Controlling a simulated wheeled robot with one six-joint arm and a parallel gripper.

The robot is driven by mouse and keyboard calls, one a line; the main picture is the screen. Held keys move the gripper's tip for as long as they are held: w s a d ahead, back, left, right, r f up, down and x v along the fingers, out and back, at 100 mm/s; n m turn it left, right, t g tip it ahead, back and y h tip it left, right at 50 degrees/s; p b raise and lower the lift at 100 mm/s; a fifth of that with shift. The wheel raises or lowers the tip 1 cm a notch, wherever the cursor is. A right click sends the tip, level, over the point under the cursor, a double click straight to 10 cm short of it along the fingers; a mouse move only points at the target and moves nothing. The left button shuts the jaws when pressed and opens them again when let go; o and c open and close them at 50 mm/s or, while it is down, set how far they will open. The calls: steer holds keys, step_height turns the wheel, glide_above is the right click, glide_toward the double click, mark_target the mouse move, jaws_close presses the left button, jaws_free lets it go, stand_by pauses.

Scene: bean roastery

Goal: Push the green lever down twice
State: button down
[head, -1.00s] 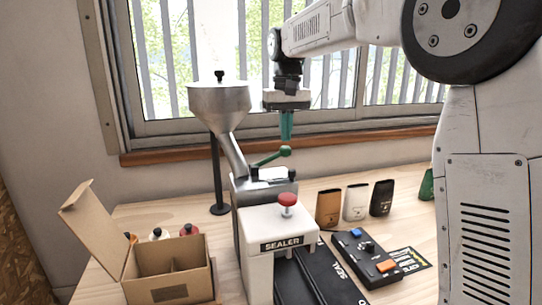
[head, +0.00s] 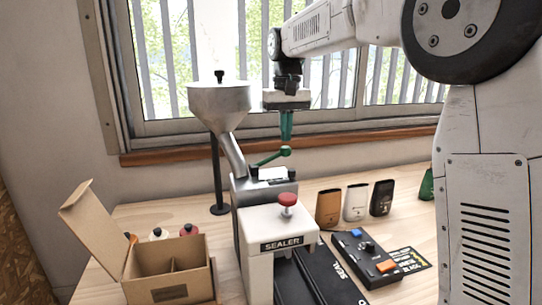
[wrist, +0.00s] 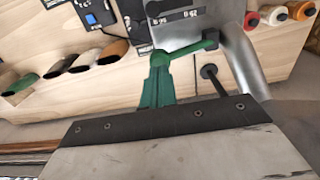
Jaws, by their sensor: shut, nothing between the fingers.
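The green lever (head: 268,158) with a round knob sticks out from the metal chute of the hopper machine, behind the sealer. It also shows in the wrist view (wrist: 190,48), slanting from the chute to the knob. My gripper (head: 286,138) points straight down with its green fingers shut and empty, just above the lever's knob. In the wrist view the fingertips (wrist: 160,62) meet the knob in the picture; I cannot tell whether they touch it.
The sealer (head: 282,238) with a red button stands in front of the lever. An open cardboard box (head: 168,270) is at left. Three pouches (head: 355,202) and a control panel (head: 366,258) are at right. The grey hopper (head: 220,103) rises left of my gripper.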

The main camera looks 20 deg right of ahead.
mark_target(285, 147)
steer(key=shift+f, duration=0.1)
steer(key=shift+f, duration=2.25)
steer(key=shift+r, duration=3.05)
steer(key=shift+r, duration=0.1)
